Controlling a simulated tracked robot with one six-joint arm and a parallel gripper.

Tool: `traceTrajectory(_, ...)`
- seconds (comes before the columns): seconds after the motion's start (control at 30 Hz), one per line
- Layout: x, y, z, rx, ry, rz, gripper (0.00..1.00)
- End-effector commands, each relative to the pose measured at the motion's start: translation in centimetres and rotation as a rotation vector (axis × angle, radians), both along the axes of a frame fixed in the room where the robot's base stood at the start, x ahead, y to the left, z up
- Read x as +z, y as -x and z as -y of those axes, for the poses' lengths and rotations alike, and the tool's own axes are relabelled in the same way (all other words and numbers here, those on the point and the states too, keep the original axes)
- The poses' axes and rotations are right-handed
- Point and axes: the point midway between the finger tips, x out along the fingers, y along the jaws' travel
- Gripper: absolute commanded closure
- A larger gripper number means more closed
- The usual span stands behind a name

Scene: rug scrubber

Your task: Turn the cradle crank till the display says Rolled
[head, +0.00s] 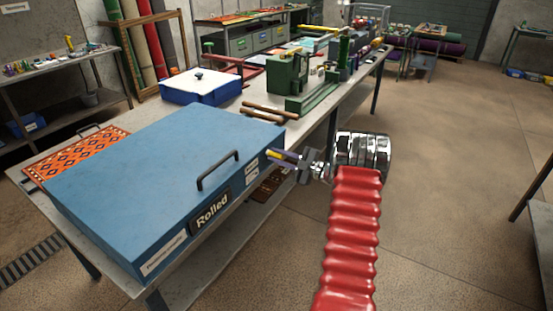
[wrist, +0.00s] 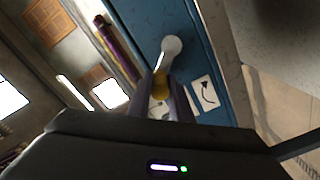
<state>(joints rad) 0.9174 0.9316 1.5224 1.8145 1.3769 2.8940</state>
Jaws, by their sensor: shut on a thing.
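The cradle is a large blue box (head: 160,165) with a black handle (head: 218,170) on its lid. The display (head: 211,209) on its front face reads "Rolled". The crank is on the box's right end; in the wrist view its pale round hub and arm (wrist: 171,47) lie against the blue wall, with a yellow knob (wrist: 161,84) on the near end. My gripper (head: 286,156) is at this end of the box. In the wrist view its fingers (wrist: 163,98) are shut around the yellow knob. In the head view the fingers hide most of the crank.
A label with a curved arrow (wrist: 206,93) is beside the crank. An orange patterned rug (head: 70,150) lies behind the box. A blue-and-white box (head: 200,87) and a green machine (head: 290,75) stand farther back on the bench.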

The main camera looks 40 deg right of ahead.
Motion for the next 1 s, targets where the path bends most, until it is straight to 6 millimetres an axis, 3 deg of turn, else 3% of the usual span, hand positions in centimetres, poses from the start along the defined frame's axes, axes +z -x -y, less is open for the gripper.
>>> traceTrajectory(0.27,-0.3,0.0,0.2,-0.006,-0.001,-0.005,1.00)
traceTrajectory(0.3,-0.3,0.0,0.2,-0.006,-0.001,-0.005,0.80)
traceTrajectory(0.53,-0.2,0.0,0.1,-0.003,0.000,-0.003,0.64)
traceTrajectory(1.0,-0.1,1.1,0.4,-0.002,0.001,-0.002,0.63)
